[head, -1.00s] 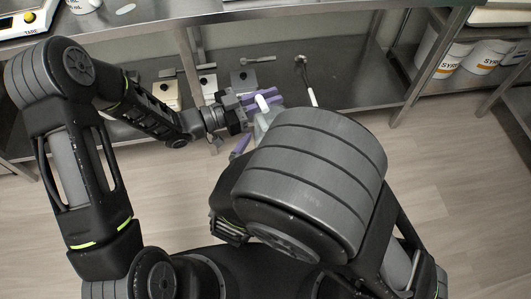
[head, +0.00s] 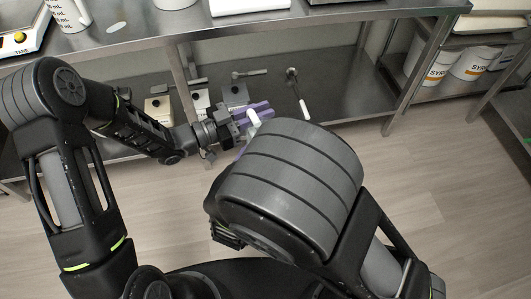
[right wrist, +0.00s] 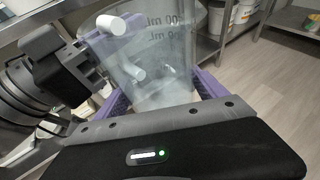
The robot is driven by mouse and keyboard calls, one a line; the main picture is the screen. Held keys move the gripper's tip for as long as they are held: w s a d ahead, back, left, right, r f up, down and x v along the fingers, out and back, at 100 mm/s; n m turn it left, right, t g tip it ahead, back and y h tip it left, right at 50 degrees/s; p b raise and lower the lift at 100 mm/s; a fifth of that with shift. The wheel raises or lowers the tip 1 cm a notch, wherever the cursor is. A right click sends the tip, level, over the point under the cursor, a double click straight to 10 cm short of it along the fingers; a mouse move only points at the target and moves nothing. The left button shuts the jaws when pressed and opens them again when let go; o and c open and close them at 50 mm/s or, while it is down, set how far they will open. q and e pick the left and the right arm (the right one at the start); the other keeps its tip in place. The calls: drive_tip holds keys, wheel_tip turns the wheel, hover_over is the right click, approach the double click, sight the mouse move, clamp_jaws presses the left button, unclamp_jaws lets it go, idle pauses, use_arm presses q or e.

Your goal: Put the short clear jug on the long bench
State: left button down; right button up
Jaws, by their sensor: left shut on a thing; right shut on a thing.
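The clear jug (right wrist: 160,60) shows large in the right wrist view, with grey mL markings and a white handle (right wrist: 125,45). My right gripper (right wrist: 160,88) is shut on its body, one purple finger on each side. My left gripper (head: 257,112) is shut at the white handle, which also shows in the head view (head: 253,117). In the head view my right arm hides the right gripper and most of the jug. The long bench (head: 130,40) is a steel table across the back, with its top beyond and above the grippers.
A marked jug (head: 72,14) and a scale (head: 22,36) stand on the bench top at left, with a white tray (head: 248,5) farther right. Blocks and tools lie on the lower shelf (head: 335,85). Syrup buckets (head: 428,66) stand on the right rack. Bare top shows between them.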

drive_tip(key=c, duration=0.5)
use_arm(q)
drive_tip(key=c, duration=1.3)
unclamp_jaws()
use_arm(e)
drive_tip(key=shift+c, duration=0.2)
use_arm(q)
drive_tip(key=v, duration=1.2)
